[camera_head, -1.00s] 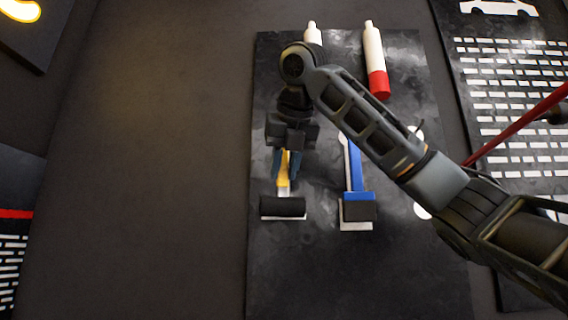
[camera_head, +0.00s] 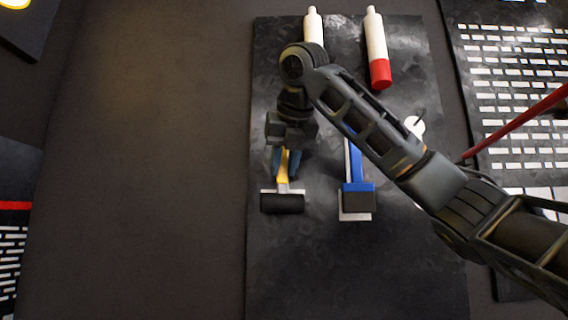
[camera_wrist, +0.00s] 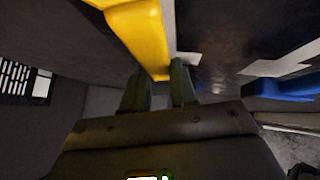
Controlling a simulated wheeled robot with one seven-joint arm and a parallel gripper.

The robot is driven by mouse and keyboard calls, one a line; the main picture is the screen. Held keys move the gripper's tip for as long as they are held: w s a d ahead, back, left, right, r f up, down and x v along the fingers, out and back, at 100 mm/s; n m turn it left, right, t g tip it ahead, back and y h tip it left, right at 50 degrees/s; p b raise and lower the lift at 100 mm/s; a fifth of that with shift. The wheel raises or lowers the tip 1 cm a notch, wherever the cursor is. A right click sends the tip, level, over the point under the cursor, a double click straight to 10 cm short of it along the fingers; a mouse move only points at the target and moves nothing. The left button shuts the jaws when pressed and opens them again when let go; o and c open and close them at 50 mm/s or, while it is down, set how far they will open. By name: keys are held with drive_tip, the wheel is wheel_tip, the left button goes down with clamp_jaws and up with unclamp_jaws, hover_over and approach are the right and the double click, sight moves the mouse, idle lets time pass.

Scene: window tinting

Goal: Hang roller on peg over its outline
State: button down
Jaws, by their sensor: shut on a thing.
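The roller has a yellow handle (camera_head: 284,162), a pale metal frame and a black cylinder (camera_head: 283,203) at its lower end. My gripper (camera_head: 284,173) is shut on the yellow handle, with a finger on each side. The handle also shows large at the top of the wrist view (camera_wrist: 143,35). The roller is in front of the dark board (camera_head: 340,275), left of the blue tool. White patches (camera_wrist: 285,62) show on the board beside the handle in the wrist view; I cannot tell whose outline they are. The roller's peg is not visible, and contact with the board is unclear.
A blue-handled tool (camera_head: 358,188) hangs over a white outline right of the roller. White and red-and-white bottles (camera_head: 376,50) are higher on the board, and my arm crosses its right part. A red rod (camera_head: 515,122) is at the right. The lower board is clear.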

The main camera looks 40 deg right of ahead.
drive_tip(key=c, duration=0.8)
unclamp_jaws()
drive_tip(key=b+v, duration=0.1)
drive_tip(key=v, duration=0.6)
drive_tip(key=shift+s+a+r, duration=0.2)
drive_tip(key=shift+s+r, duration=0.05)
drive_tip(key=shift+s, duration=0.05)
